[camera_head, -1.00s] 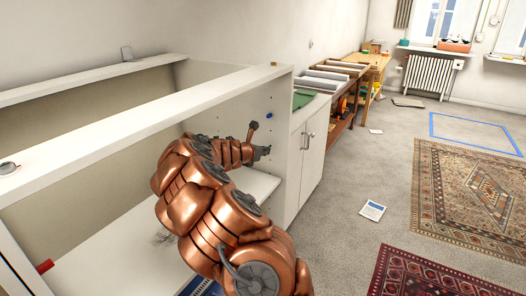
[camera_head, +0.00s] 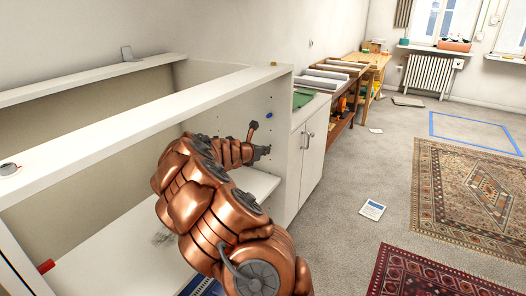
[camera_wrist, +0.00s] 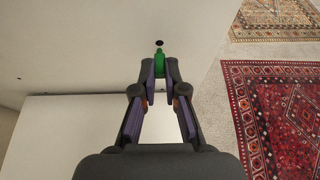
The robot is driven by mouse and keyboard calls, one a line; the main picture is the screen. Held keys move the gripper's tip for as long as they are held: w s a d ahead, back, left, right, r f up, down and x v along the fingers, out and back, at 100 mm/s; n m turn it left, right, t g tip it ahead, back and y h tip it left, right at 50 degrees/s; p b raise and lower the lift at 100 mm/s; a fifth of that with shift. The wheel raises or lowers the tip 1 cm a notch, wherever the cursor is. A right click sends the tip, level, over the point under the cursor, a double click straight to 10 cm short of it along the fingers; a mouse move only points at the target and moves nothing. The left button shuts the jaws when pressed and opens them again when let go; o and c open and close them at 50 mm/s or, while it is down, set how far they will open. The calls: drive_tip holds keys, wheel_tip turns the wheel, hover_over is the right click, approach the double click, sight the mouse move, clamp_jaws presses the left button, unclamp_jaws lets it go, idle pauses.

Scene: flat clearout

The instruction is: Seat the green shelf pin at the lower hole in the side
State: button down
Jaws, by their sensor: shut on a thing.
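The green shelf pin (camera_wrist: 159,62) is between the fingertips of my gripper (camera_wrist: 159,72), which is shut on it. The pin's tip points at a dark hole (camera_wrist: 159,43) in the white side panel. In the wrist view the tip shows just short of the hole; I cannot tell whether it touches the panel. In the head view my gripper (camera_head: 262,152) is at the cabinet's side panel (camera_head: 240,108), below a blue pin (camera_head: 269,115) on that panel. The green pin cannot be made out there.
A white top rail (camera_head: 130,118) runs across the open cabinet above my arm. A white shelf board (camera_head: 255,182) lies below the gripper. A white cupboard (camera_head: 310,150) stands beyond the side panel. The floor to the right is mostly clear, with rugs (camera_head: 470,190).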

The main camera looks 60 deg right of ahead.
drive_tip(key=shift+w+d, duration=0.1)
drive_tip(key=shift+d, duration=0.8)
drive_tip(key=c, duration=1.2)
unclamp_jaws()
drive_tip(key=shift+o, duration=0.2)
drive_tip(key=shift+a, duration=0.1)
drive_tip(key=a+r, duration=0.1)
drive_tip(key=a, duration=1.3)
drive_tip(key=shift+s+a, duration=0.3)
drive_tip(key=shift+s, duration=0.05)
